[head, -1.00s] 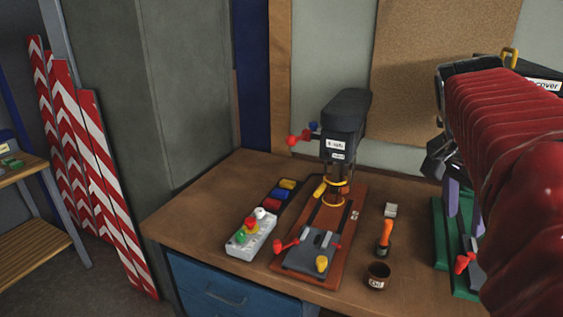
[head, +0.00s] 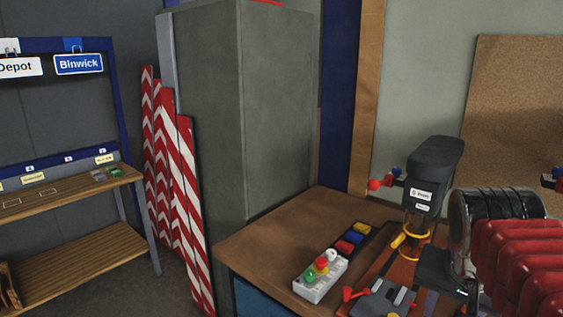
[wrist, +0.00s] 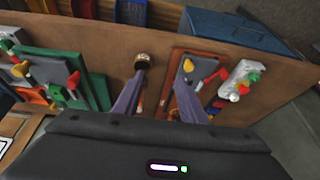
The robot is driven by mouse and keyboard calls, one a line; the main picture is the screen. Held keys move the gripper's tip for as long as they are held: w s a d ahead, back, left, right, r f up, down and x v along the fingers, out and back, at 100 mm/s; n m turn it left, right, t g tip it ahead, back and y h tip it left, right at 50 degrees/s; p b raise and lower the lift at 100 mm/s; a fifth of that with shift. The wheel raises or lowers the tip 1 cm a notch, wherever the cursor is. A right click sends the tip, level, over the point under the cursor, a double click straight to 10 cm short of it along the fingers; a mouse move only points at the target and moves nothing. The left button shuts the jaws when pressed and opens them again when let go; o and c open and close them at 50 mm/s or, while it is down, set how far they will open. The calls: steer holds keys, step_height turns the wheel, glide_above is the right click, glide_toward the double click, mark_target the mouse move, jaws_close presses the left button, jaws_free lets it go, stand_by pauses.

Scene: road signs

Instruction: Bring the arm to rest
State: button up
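My gripper (wrist: 162,75) shows in the wrist view with its two purple fingers apart and nothing between them but bench top. It is above the wooden bench (wrist: 150,63), upside down in that view. In the head view my arm, with its red bellows, fills the lower right corner; the fingers are mostly hidden there. The drill press (head: 430,170) stands on the bench, partly covered by my arm at its base.
A control box (head: 320,280) with coloured buttons sits near the bench's left end. A tall grey cabinet (head: 245,120), striped boards (head: 180,190) and a wooden rack (head: 80,190) stand to the left.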

steer(key=s+a+f+n+t+y, duration=0.1)
steer(key=a+f+n, duration=0.3)
steer(key=a, duration=0.3)
steer(key=s+a+f+n+t+y, duration=0.1)
steer(key=a+f+n+y, duration=0.1)
steer(key=a, duration=0.6)
steer(key=f+n, duration=0.1)
steer(key=n, duration=0.1)
steer(key=shift+s+f+n, duration=0.15)
steer(key=shift+f+n, duration=0.15)
steer(key=shift+f, duration=0.05)
